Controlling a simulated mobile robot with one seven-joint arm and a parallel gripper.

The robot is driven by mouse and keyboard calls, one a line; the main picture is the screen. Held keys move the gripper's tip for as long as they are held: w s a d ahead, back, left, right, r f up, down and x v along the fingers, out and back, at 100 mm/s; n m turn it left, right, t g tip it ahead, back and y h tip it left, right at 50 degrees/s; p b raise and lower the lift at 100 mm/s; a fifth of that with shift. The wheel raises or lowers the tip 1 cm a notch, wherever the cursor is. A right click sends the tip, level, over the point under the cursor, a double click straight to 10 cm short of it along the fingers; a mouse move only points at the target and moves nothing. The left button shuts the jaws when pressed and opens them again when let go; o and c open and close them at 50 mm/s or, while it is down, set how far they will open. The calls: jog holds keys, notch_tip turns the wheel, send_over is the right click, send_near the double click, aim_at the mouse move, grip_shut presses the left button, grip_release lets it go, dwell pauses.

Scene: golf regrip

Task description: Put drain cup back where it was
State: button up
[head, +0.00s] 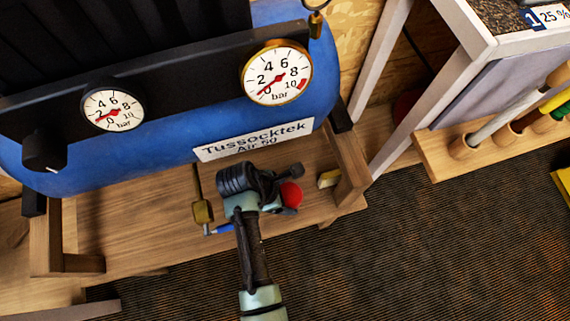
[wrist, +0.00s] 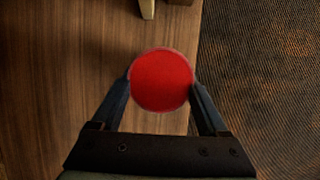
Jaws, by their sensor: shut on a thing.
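The drain cup is a round red thing (wrist: 161,80) between my two fingers in the wrist view. In the head view the red cup (head: 291,194) shows at the front of the low wooden shelf under the blue tank. My gripper (head: 287,197) is shut on it, with a finger on either side. In the wrist view my gripper (wrist: 162,88) holds the cup over the wood, near the shelf's front edge. I cannot tell whether the cup touches the wood. My wrist hides part of the shelf in the head view.
The blue tank (head: 190,150) with two gauges stands above the wooden shelf (head: 130,225). A brass valve with a blue lever (head: 202,210) hangs left of my gripper. A pale block (head: 328,179) sits to the right, near a shelf post. A rack of grips (head: 490,145) stands further right.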

aim_at(288, 197)
jog(key=shift+w+a, duration=0.15)
jog(key=shift+w, duration=0.4)
jog(key=shift+f+b, duration=1.05)
jog(key=shift+f, duration=0.65)
jog(key=shift+f, duration=0.15)
jog(key=o, duration=1.4)
jog(key=shift+c, duration=0.2)
jog(key=p+v, duration=0.4)
jog(key=v, duration=0.8)
jog(key=shift+p, duration=0.3)
